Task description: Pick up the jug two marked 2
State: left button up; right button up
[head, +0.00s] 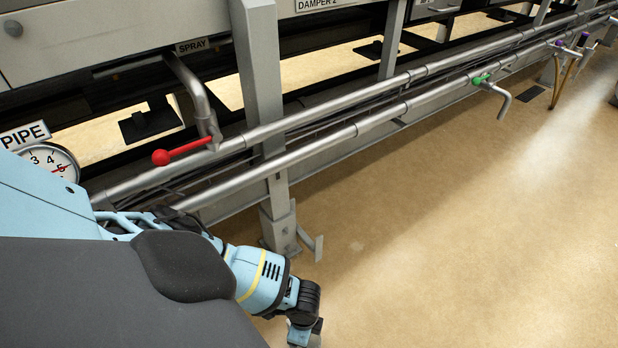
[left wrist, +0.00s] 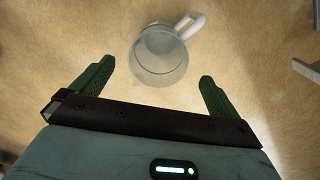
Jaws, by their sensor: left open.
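A clear, greyish jug (left wrist: 160,62) with a pale handle at its upper right shows in the left wrist view, against the tan floor. No number can be read on it from here. My left gripper (left wrist: 156,72) is open, with one dark green finger to either side of the jug's near part in the picture. Nothing is held, and I cannot tell how far the fingertips are from the jug. In the head view the left arm reaches down to the bottom edge, and its fingers and the jug are out of sight. My right gripper is not in view.
A grey post (head: 262,110) and long steel pipes (head: 330,118) run beside the arm. A red-handled valve (head: 185,150), a gauge (head: 52,163) and a green valve (head: 482,79) are along them. Tan floor (head: 450,220) is open at the right.

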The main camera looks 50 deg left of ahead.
pick_arm(q)
jog(key=shift+f, duration=0.3)
jog(key=shift+f+b, duration=0.75)
jog(key=shift+f, duration=0.2)
jog(key=f+b, duration=0.3)
jog(key=f, duration=0.2)
jog(key=shift+d+f, duration=0.15)
jog(key=shift+d, duration=0.05)
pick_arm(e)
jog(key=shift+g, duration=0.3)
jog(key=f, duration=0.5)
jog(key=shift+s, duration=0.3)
pick_arm(q)
jog(key=shift+s, duration=0.1)
jog(key=c, duration=1)
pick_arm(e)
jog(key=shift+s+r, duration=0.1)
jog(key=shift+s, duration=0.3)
pick_arm(q)
jog(key=shift+o, duration=0.2)
notch_tip(320, 180, up, 10)
jog(key=p, duration=0.5)
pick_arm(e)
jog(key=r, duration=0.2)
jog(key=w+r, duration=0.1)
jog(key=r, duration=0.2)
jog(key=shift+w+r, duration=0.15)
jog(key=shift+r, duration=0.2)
